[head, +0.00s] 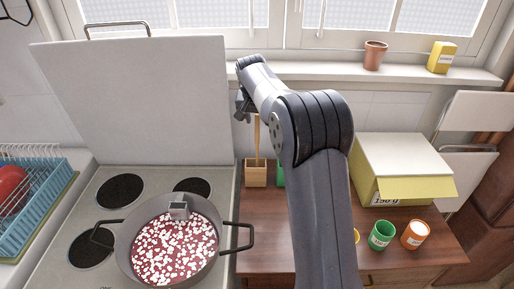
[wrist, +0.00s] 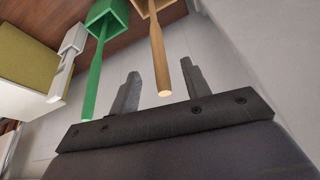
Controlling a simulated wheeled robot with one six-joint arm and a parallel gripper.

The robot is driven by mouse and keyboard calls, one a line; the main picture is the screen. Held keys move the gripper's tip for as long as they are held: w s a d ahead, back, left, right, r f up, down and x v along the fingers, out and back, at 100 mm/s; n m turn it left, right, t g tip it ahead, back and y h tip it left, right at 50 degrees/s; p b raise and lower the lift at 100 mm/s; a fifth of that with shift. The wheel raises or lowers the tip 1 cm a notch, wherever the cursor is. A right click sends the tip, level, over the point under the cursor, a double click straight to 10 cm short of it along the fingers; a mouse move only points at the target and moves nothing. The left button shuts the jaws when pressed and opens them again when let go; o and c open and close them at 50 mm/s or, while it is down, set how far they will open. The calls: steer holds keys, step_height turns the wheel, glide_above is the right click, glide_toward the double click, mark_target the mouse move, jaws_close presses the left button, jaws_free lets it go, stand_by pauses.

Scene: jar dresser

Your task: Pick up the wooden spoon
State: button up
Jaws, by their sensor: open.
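The wooden spoon's tan handle (head: 257,136) stands upright at the back left of the brown dresser, rising from a tan square box-like piece (head: 256,174). In the wrist view the handle (wrist: 159,55) points toward my gripper, its round end lying between the two fingers in the picture. My gripper (head: 242,105) is open, with nothing held, close to the top of the handle. Both fingers (wrist: 161,84) show in the wrist view, and no contact with the handle is clear. The spoon's other end is hidden.
A green handle (wrist: 97,75) stands beside the wooden one, just outside a finger, with a white utensil (wrist: 66,65) beyond. A pot (head: 127,243) sits on the stove at left. A yellow-white box (head: 402,153), green cup (head: 382,235) and orange cup (head: 415,235) are at right.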

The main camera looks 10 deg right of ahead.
mark_target(258, 126)
steer(key=shift+p+x, duration=0.7)
steer(key=shift+x, duration=1.7)
steer(key=shift+s+a, duration=0.1)
steer(key=shift+a, duration=0.05)
jaws_close()
